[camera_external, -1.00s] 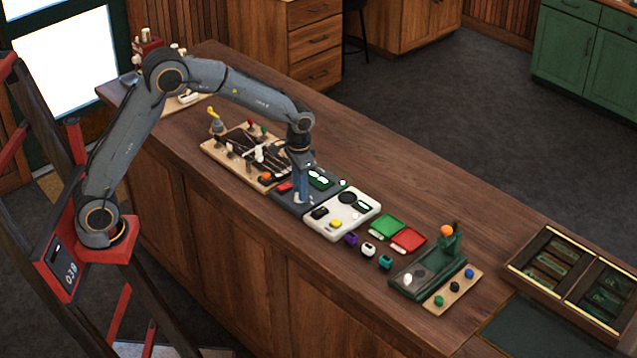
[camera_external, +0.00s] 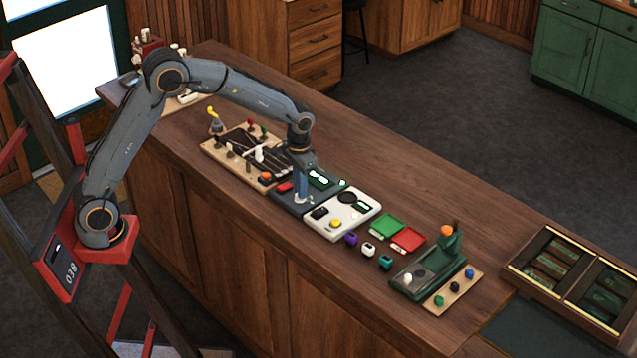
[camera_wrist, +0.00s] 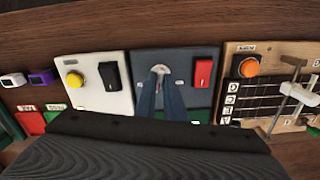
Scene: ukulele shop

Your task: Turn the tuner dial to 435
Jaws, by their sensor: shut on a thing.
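The tuner is a dark grey panel (camera_wrist: 205,58) on the counter, with a red rocker switch (camera_wrist: 203,72) and a green-framed display that shows at its back in the external view (camera_external: 321,179). The tuner dial (camera_wrist: 160,70) is a pale knob at the panel's middle, mostly covered by my fingers. My gripper (camera_external: 302,196) points straight down over the panel. In the wrist view my gripper's blue fingers (camera_wrist: 160,92) are closed around the dial. The reading on the display is too small to make out.
A white panel (camera_external: 325,228) with a yellow button and black switch adjoins the tuner. On the other side is a wooden board (camera_external: 212,148) with strings, pegs and an orange button. Green and red trays (camera_external: 408,239) and small coloured blocks lie beyond the white panel.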

